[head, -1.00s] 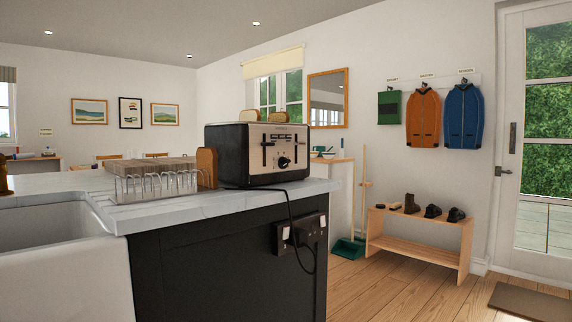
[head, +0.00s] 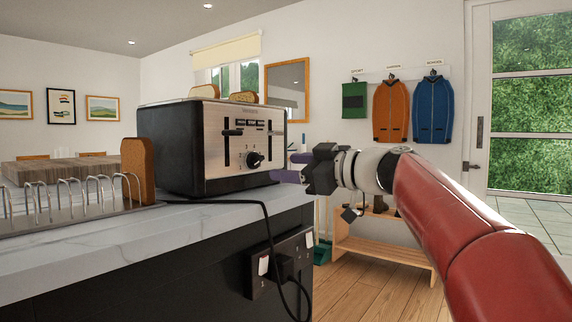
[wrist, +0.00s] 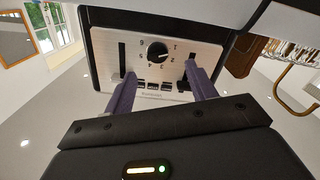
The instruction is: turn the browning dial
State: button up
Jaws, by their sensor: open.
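The toaster (head: 175,150) is black with a brushed steel front and stands on the counter. Its browning dial (head: 255,160) is a round black knob low on that front, with a light pointer mark. In the wrist view the dial (wrist: 157,52) shows upside down, ringed by numbers. My gripper (head: 288,168) is to the right of the dial in the head view, apart from the toaster front. Its purple fingers (wrist: 160,78) are open and empty, one on each side of the dial's line in the wrist view. Nothing hides the dial.
Bread slices (head: 204,91) stick out of the toaster's top. A wire toast rack (head: 70,198) and a wooden board (head: 60,170) are on the counter (head: 130,240) at left. The black cord (head: 266,225) runs over the counter edge to a socket (head: 262,268). A shoe bench (head: 385,243) stands behind my arm.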

aim_at(260, 161)
jog(key=x, duration=0.2)
jog(key=p+x, duration=0.1)
jog(key=x, duration=0.1)
jog(key=r+p+x, duration=0.1)
jog(key=x, duration=0.1)
jog(key=shift+w+a, duration=0.15)
jog(key=shift+w, duration=0.15)
jog(key=shift+w+a+f, duration=0.1)
jog(key=shift+w+a, duration=0.25)
jog(key=shift+a, duration=0.1)
jog(key=c, duration=1)
